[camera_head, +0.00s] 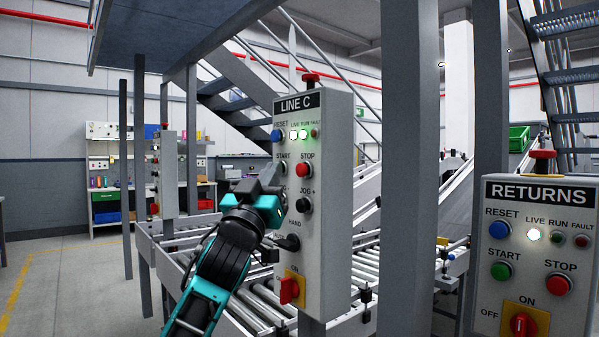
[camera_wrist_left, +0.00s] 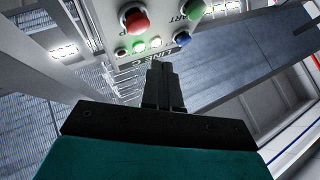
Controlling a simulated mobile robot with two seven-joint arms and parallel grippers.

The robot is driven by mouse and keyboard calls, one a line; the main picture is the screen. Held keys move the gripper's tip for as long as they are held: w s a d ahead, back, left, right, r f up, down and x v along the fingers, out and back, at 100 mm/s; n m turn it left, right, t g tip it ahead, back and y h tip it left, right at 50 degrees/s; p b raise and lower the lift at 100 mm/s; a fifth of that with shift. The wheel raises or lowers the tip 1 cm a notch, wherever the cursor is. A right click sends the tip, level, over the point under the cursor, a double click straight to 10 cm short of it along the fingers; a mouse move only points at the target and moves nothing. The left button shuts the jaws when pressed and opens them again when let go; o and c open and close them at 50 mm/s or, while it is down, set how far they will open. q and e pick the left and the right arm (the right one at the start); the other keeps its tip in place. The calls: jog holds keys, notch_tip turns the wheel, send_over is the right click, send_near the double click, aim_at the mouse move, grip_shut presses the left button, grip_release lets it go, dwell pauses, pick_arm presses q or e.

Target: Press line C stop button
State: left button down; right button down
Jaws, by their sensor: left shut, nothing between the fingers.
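The LINE C control box (camera_head: 322,215) stands at the centre of the head view. Its red STOP button (camera_head: 303,170) sits on the right of the front face, under the word STOP. In the left wrist view the STOP button (camera_wrist_left: 135,20) shows upside down near the top edge. My left gripper (camera_head: 273,178) is shut and empty, just left of the STOP button in the head view and hiding most of the START button. In the left wrist view its closed fingertips (camera_wrist_left: 157,66) lie below the STOP button, with no contact visible. My right gripper is not in view.
The LINE C box also carries a blue RESET button (camera_head: 277,135), a black JOG button (camera_head: 304,205), a red switch (camera_head: 290,289) and a red top knob (camera_head: 310,77). A RETURNS box (camera_head: 538,250) stands at right. A grey post (camera_head: 411,160) and roller conveyor (camera_head: 258,305) are close by.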

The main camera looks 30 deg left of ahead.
aim_at(298, 165)
pick_arm(q)
jog(key=shift+w+d, duration=0.3)
jog(key=shift+w, duration=0.35)
jog(key=shift+w+d, duration=0.25)
jog(key=shift+w, duration=0.4)
dwell(1.1)
jog(key=shift+w+d, duration=0.15)
jog(key=shift+w, duration=0.25)
jog(key=shift+w+d, duration=0.3)
jog(key=shift+w, duration=0.45)
dwell(0.9)
jog(key=shift+s, duration=0.1)
jog(key=shift+s+a+p, duration=0.2)
jog(key=shift+s+a, duration=0.05)
jog(key=shift+s, duration=0.3)
jog(key=shift+s+a+p, duration=0.15)
jog(key=shift+s+a, duration=0.05)
jog(key=shift+s, duration=0.3)
jog(key=shift+s+a+p, duration=0.1)
jog(key=shift+s+a, duration=0.2)
jog(key=shift+s, duration=0.5)
jog(key=shift+s+a+p, duration=0.15)
jog(key=shift+s+a, duration=0.2)
jog(key=shift+s, duration=0.4)
jog(key=shift+s+a+p, duration=0.1)
jog(key=shift+s+a, duration=0.2)
jog(key=shift+s, duration=0.5)
